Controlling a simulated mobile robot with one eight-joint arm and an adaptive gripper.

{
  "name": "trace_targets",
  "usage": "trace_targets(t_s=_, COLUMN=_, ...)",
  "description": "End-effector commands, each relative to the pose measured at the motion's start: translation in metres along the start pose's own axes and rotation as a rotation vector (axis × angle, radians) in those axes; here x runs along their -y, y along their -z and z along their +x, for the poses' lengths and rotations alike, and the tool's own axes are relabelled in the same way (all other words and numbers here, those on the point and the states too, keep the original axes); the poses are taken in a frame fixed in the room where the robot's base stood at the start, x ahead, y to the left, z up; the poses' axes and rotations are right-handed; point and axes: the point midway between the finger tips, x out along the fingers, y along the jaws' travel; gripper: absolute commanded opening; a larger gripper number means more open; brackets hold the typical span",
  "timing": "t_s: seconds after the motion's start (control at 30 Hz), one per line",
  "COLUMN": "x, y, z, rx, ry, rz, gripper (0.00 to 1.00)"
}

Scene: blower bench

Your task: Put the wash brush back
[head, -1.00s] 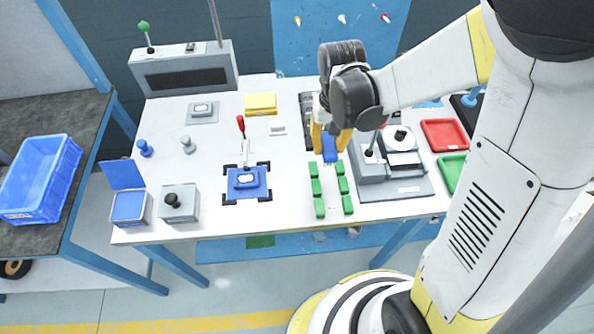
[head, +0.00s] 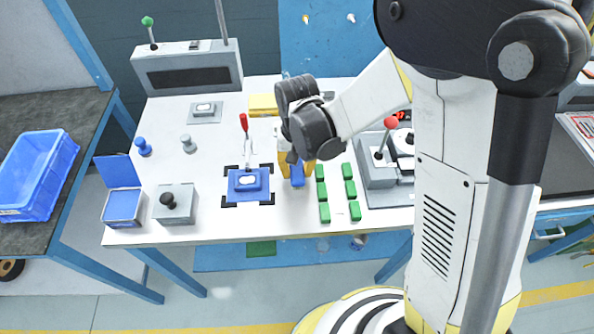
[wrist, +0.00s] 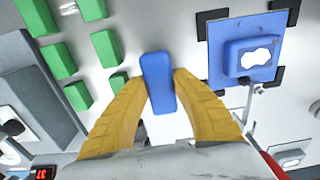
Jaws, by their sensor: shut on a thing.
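My gripper (head: 297,168) is shut on a blue oblong block (head: 298,181), which hangs below its yellow fingers. In the wrist view the same block (wrist: 158,98) sits between the two fingertips. I cannot tell from its shape whether it is the wash brush. No other thing in view is clearly a brush. The gripper is over the white bench, between the blue plate on its left and the green blocks on its right. I cannot tell whether the held block touches the bench.
Green blocks (head: 323,190) stand in two rows right of the gripper. The blue plate (head: 235,192), with a red-handled lever (head: 243,123), lies to the left. A yellow pad (head: 262,102) is behind. A grey machine (head: 380,176) stands at right. The bench's front strip (head: 290,228) is clear.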

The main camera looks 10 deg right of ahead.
Motion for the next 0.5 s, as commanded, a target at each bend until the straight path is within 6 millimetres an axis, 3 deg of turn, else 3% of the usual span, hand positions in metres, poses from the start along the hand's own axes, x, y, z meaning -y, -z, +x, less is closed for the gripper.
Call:
trace_targets(t_s=0.17, x=-0.0001, y=0.0, z=0.0035, rx=0.0, ry=0.0, rz=0.0, gripper=0.0)
trace_targets(t_s=0.2, x=-0.0001, y=0.0001, z=0.004, rx=0.0, ry=0.0, rz=0.0, gripper=0.35)
trace_targets(t_s=0.27, x=-0.0001, y=0.0, z=0.0029, rx=0.0, ry=0.0, rz=0.0, gripper=0.5)
trace_targets(t_s=0.5, x=-0.0001, y=0.0, z=0.0026, rx=0.0, ry=0.0, rz=0.0, gripper=0.5)
